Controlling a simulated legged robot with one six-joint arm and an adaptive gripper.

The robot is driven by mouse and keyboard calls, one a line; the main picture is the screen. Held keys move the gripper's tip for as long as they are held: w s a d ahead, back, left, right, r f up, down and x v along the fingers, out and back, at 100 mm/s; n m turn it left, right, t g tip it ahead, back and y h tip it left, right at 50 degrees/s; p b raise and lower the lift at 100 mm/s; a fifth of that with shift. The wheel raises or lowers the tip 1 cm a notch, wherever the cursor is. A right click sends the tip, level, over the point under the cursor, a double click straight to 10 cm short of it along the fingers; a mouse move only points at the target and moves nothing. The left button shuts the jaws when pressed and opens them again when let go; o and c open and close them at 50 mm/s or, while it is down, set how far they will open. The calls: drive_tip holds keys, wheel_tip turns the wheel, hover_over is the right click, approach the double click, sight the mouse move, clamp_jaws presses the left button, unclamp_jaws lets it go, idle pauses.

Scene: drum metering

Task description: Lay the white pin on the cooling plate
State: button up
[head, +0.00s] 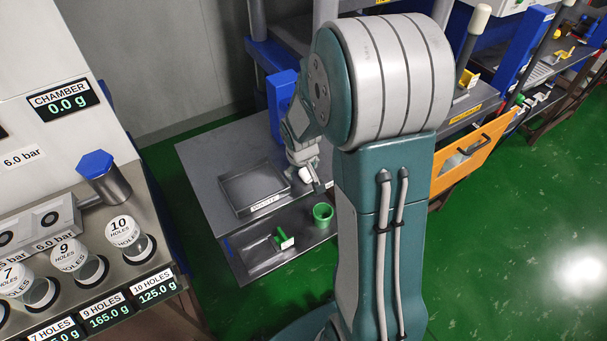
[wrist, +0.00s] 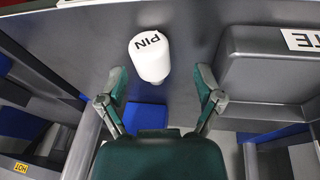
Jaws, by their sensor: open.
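The white pin (wrist: 152,56), marked PIN, is on the grey table surface in the wrist view. It lies just beyond and between the two fingertips of my gripper (wrist: 161,76). The fingers are spread, and none visibly grips the pin. In the head view my gripper (head: 318,184) is low over the table, at the right side of the cooling plate. The cooling plate (head: 233,205) is a grey square tray with a raised rim and a white label, and looks empty. In the wrist view the plate (wrist: 262,78) is to the right of the pin, apart from it.
A blue column (head: 281,105) rises behind. A bench with several white-capped cylinders (head: 70,254) is at left. An orange drawer (head: 470,156) is at right.

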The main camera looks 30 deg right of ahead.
drive_tip(key=shift+w+d+f, duration=0.1)
drive_tip(key=shift+d+f, duration=0.1)
drive_tip(key=shift+f, duration=0.25)
drive_tip(key=shift+d+f, duration=0.1)
drive_tip(key=shift+d, duration=0.25)
drive_tip(key=shift+a, duration=0.1)
drive_tip(key=c, duration=0.9)
drive_tip(key=shift+a, duration=0.2)
drive_tip(key=shift+c, duration=1)
drive_tip(key=shift+d+r, duration=0.1)
drive_tip(key=shift+r, duration=0.1)
